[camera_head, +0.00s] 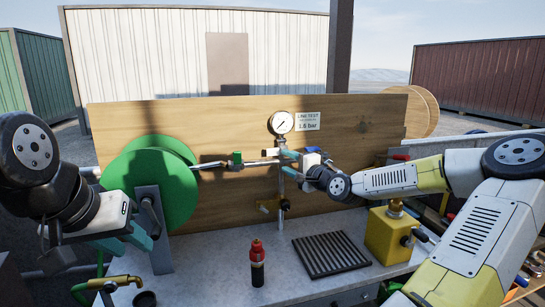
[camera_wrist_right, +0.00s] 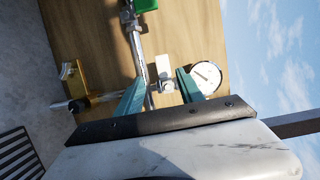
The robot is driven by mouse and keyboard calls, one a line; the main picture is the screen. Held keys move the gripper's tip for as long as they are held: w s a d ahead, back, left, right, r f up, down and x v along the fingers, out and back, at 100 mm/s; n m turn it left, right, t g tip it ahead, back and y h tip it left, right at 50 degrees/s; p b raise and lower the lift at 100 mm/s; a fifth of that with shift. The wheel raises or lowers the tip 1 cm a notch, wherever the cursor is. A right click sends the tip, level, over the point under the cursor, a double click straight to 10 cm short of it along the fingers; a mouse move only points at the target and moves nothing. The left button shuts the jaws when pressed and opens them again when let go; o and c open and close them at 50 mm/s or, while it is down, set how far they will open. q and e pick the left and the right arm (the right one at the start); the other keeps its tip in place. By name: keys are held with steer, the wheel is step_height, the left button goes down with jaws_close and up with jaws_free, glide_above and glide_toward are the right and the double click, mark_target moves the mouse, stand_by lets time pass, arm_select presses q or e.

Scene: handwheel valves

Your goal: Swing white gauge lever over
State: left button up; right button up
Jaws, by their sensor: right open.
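The round pressure gauge (camera_head: 280,122) is on the wooden board, on a vertical pipe, and it also shows in the right wrist view (camera_wrist_right: 207,77). A small white lever (camera_wrist_right: 165,66) sits on the fitting next to the gauge. My right gripper (camera_head: 284,160) is open at the fitting just below the gauge. In the wrist view its teal fingers (camera_wrist_right: 164,84) stand apart, with the lever's fitting between their tips; contact cannot be told. My left gripper (camera_head: 140,238) hangs at the left, its jaw gap unclear.
A green hose reel (camera_head: 180,195) stands at the left. A green-handled valve (camera_head: 237,158) is on the horizontal pipe, and a brass valve (camera_head: 268,206) lower down. A red-topped bottle (camera_head: 257,265), a black grate (camera_head: 330,253) and a yellow block (camera_head: 390,236) are on the bench.

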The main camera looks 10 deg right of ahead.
mark_target(273, 153)
steer(key=shift+d+r+x, duration=0.1)
steer(key=shift+r+x, duration=0.05)
steer(key=shift+x, duration=2.05)
steer(key=shift+d+r+x, duration=0.1)
steer(key=shift+d+x, duration=0.05)
steer(key=shift+x, duration=2.05)
steer(key=shift+w, duration=0.15)
jaws_close()
